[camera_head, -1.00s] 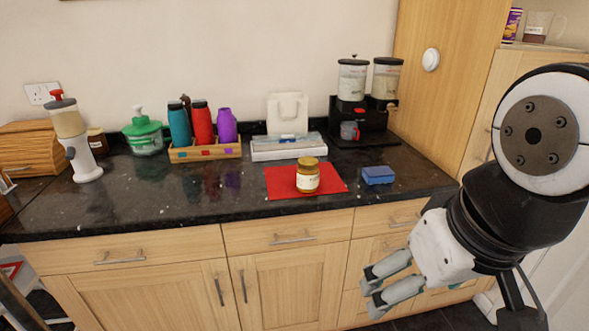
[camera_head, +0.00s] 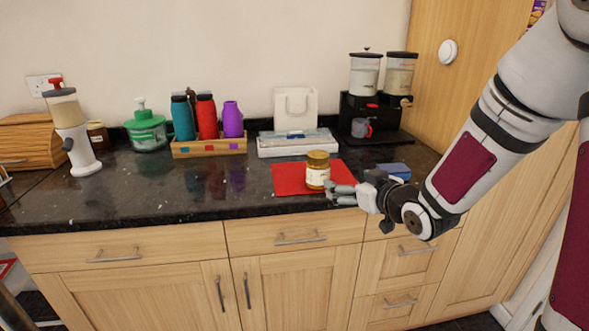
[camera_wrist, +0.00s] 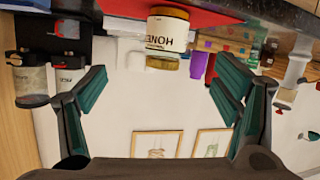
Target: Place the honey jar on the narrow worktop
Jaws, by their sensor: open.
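The honey jar (camera_head: 318,170) has a gold lid and a white label. It stands upright on a red mat (camera_head: 292,178) on the dark granite worktop (camera_head: 235,202). My gripper (camera_head: 338,190) is open and empty, just right of the jar and low over the worktop's front part. In the wrist view the honey jar (camera_wrist: 167,38) shows upside down, ahead of and between the spread fingers (camera_wrist: 158,95). It is not between the fingertips in a grip. I cannot tell which surface is the narrow worktop.
A blue box (camera_head: 394,170) lies behind my wrist, partly hidden. A black dispenser stand (camera_head: 375,110) is at the back right. A bottle crate (camera_head: 208,147) and a white tray (camera_head: 298,145) stand behind the mat. The worktop's left front is clear.

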